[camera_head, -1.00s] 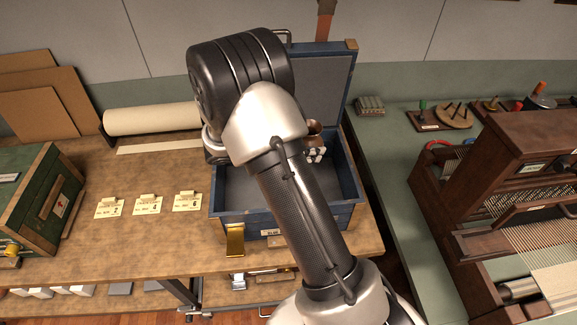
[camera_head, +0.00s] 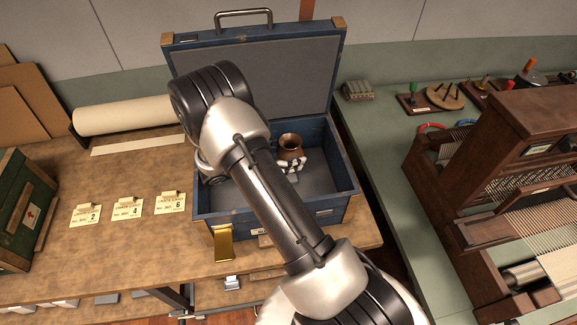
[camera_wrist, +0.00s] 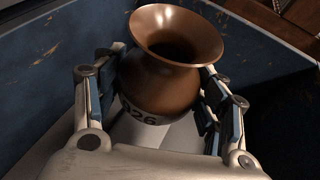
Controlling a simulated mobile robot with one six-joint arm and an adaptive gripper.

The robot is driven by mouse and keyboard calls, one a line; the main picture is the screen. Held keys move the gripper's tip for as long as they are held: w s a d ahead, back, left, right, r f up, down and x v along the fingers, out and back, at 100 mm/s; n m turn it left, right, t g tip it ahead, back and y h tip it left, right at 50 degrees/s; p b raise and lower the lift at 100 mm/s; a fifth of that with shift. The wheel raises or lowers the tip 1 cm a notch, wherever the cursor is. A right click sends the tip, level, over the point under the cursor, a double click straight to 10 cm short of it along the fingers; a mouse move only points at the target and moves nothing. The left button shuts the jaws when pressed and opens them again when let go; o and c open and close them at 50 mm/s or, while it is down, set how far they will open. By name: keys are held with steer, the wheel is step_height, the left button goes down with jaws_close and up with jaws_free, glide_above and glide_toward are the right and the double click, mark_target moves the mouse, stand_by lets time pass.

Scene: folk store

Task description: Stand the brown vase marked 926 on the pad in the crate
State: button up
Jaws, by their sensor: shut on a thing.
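The crate's lid (camera_head: 262,80) stands open at the back. The vase's base is hidden, and I cannot tell whether it touches the pad.
Three paper cards (camera_head: 128,208) lie left of the crate. A green box (camera_head: 22,210) stands at the far left, and a pale roll (camera_head: 125,117) lies behind. A wooden loom (camera_head: 500,170) stands right. The crate's walls closely surround the gripper.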

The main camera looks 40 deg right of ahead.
steer(key=shift+f+b, duration=0.55)
steer(key=shift+f, duration=1.65)
steer(key=shift+f, duration=0.2)
steer(key=o, duration=1.2)
steer(key=shift+r, duration=0.1)
